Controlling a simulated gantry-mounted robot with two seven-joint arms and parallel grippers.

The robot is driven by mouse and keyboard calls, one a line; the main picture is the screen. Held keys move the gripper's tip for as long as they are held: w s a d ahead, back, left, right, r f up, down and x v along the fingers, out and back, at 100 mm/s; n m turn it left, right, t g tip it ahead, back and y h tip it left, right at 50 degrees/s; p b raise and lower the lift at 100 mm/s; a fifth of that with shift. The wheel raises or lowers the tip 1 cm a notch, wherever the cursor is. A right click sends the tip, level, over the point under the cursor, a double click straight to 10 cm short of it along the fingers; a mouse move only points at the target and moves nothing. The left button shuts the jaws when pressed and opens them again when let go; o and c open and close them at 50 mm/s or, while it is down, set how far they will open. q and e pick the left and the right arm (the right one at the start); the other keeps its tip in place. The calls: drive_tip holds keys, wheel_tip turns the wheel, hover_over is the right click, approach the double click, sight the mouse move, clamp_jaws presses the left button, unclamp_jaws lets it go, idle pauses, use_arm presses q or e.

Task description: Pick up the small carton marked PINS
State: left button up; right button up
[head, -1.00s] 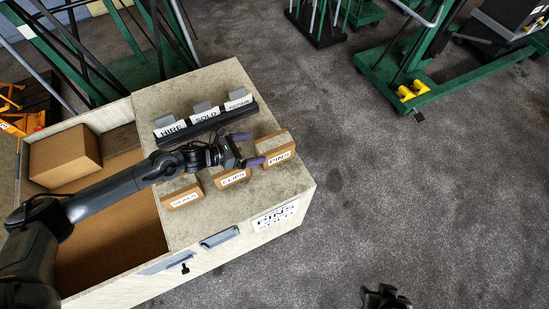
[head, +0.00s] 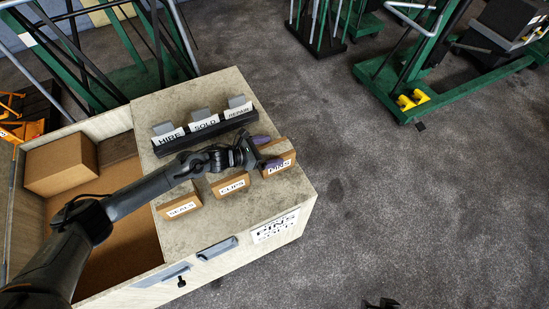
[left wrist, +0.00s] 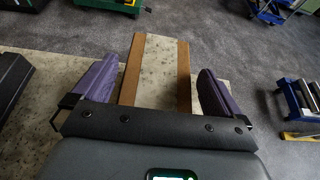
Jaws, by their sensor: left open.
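The small carton marked PINS (head: 279,168) sits on the speckled counter top, at the right end of a row of three cartons. Its label faces the front edge. My left gripper (head: 268,151) is at this carton, with its purple fingers open. In the left wrist view the carton (left wrist: 184,75) shows brown sides and a pale speckled middle. The left gripper (left wrist: 158,92) has one finger on each side of it, with a gap at each side. The gripper hides part of the carton in the head view. A dark piece of my right arm (head: 381,304) shows at the bottom edge.
The CLIPS carton (head: 231,186) and SEALS carton (head: 180,207) stand left of PINS. Behind the row is a dark rack (head: 207,132) with HIRE, SOLD and REPAIR cards. An open bin with a larger brown box (head: 61,164) lies left.

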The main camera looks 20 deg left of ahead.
use_arm(q)
drive_tip(key=shift+x, duration=1)
drive_tip(key=c, duration=1.6)
drive_tip(key=shift+r, duration=0.15)
